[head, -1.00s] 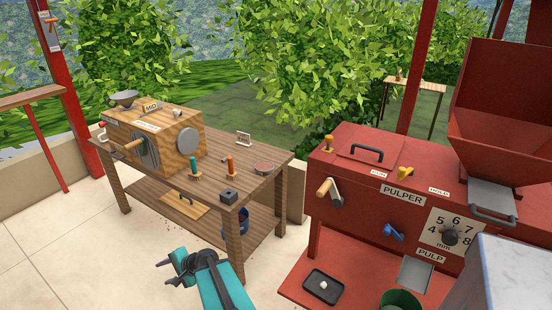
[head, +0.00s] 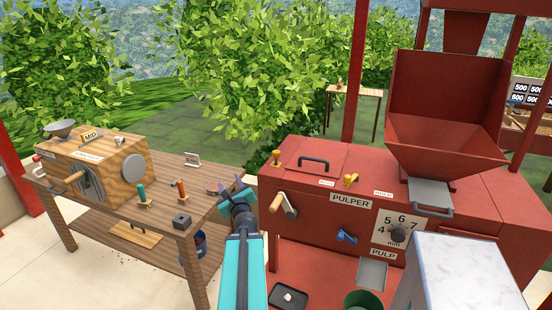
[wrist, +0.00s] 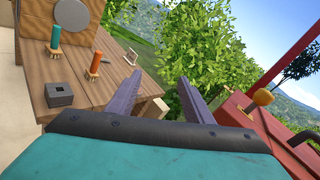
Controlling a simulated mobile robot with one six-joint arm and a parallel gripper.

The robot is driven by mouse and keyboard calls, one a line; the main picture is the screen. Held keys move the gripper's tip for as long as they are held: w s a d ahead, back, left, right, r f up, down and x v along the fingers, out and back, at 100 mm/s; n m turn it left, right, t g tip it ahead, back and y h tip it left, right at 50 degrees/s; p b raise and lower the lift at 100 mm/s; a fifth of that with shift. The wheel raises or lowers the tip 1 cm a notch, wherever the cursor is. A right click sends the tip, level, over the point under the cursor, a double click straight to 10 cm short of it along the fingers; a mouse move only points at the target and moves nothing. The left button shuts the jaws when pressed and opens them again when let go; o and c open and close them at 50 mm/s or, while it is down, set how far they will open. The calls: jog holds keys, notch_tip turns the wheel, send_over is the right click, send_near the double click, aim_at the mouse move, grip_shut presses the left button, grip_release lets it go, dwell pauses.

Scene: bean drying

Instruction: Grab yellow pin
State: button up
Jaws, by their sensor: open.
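A second yellow piece (head: 351,180), shaped like a lever, sits on the pulper's front edge near the labels. I cannot tell for certain which one the task names. My gripper (head: 237,187) is open and empty, left of the pulper and in front of the bench. In the wrist view its fingers (wrist: 158,78) are apart with foliage between them.
The red pulper (head: 320,225) has a crank (head: 284,204), a black handle (head: 314,162) and a large hopper (head: 445,110). The wooden bench (head: 190,165) at left carries a wooden machine (head: 105,165), green and orange pegs and a dark block (head: 181,221).

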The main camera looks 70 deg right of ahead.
jog(key=s+d+r+m+g+h, duration=0.1)
jog(key=s+d+r+m+g, duration=0.1)
jog(key=s, duration=0.6)
jog(key=s+d+r+m+g+h, duration=0.2)
jog(key=s+d+r+m+g, duration=0.1)
jog(key=s+m, duration=0.3)
jog(key=shift+s+d+r, duration=0.75)
jog(key=shift+s+d, duration=0.1)
jog(key=shift+s, duration=0.35)
jog(key=shift+w, duration=0.15)
